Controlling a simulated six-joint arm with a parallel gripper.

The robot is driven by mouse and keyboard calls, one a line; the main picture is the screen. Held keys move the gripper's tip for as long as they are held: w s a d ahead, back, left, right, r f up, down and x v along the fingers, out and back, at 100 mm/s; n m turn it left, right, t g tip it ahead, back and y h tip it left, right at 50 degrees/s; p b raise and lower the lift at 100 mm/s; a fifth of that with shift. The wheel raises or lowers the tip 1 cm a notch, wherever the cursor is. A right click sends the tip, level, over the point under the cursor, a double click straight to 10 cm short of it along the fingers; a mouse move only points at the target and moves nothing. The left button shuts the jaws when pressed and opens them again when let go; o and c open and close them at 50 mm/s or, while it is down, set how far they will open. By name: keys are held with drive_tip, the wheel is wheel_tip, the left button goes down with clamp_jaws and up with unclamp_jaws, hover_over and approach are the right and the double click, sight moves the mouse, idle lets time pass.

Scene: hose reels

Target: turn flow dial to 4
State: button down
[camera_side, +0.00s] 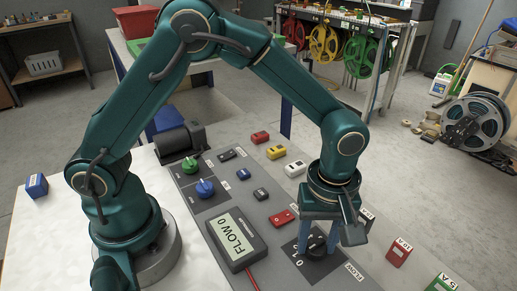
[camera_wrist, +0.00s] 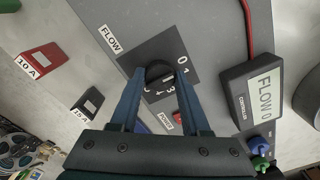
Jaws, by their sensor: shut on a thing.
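The black flow dial (camera_side: 317,244) sits on a dark square plate marked FLOW on the grey panel. In the wrist view the dial (camera_wrist: 158,71) shows between my fingers, with the numbers 0, 1, 3 and 4 readable around it. My gripper (camera_side: 318,243) points down over the plate, its blue fingers one on each side of the dial and shut on it. The fingers (camera_wrist: 161,76) hide part of the plate and some numbers. The flow display (camera_side: 236,238) reads FLOW 0; it also shows in the wrist view (camera_wrist: 263,97).
Green (camera_side: 190,165) and blue (camera_side: 205,187) knobs stand on the panel's left. A red switch (camera_side: 283,217) is close to my gripper. A red 10 A block (camera_side: 399,252) lies to the right.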

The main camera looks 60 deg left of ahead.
drive_tip(key=m, duration=0.5)
drive_tip(key=shift+m, duration=0.3)
drive_tip(key=m, duration=0.6)
drive_tip(key=shift+r, duration=0.1)
drive_tip(key=m, duration=0.6)
drive_tip(key=shift+m, duration=0.3)
drive_tip(key=m, duration=0.5)
drive_tip(key=shift+m, duration=0.4)
drive_tip(key=shift+c, duration=1.9)
unclamp_jaws()
